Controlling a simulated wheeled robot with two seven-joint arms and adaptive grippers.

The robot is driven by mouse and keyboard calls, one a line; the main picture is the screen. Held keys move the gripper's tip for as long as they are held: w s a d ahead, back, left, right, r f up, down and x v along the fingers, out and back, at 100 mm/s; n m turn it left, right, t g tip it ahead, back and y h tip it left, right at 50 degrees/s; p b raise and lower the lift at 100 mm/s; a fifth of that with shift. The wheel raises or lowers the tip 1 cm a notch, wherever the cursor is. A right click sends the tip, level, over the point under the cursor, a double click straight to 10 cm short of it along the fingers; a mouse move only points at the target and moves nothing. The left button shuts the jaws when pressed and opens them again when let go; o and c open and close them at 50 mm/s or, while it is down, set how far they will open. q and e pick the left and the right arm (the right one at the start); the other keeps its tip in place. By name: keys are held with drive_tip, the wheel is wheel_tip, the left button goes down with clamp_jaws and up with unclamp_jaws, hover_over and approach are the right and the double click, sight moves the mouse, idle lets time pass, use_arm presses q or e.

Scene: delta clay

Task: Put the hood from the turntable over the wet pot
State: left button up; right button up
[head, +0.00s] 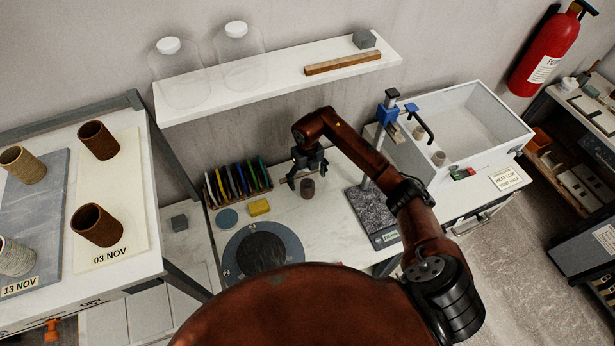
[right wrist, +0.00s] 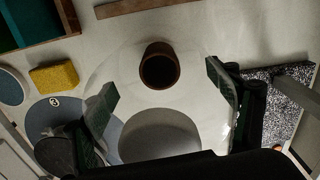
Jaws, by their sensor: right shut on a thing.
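My right gripper (head: 308,175) is above the bench, over a small brown pot (head: 307,190). In the right wrist view its fingers (right wrist: 160,100) are shut on the pale round knob (right wrist: 158,135) of a clear hood (right wrist: 102,72). The hood's outline rings the brown pot (right wrist: 160,66), seen through it. I cannot tell whether its rim rests on the bench or hangs above it. In the head view the clear hood hardly shows. The turntable (head: 232,262), a blue-grey round with a darker disc, looks empty. My left gripper is not in view.
A rack of coloured tiles (head: 238,182), a yellow sponge (head: 259,207) and a blue disc (head: 227,218) lie left of the pot. A speckled stone stand with a post (head: 374,215) is close on the right. Two clear hoods (head: 240,65) stand on the shelf above.

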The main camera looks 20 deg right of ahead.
drive_tip(key=shift+f+b, duration=1.6)
drive_tip(key=shift+f, duration=1)
drive_tip(key=o, duration=1.3)
drive_tip(key=shift+c, duration=0.2)
drive_tip(key=shift+r, duration=0.1)
wheel_tip(320, 180, up, 7)
drive_tip(key=shift+r, duration=0.15)
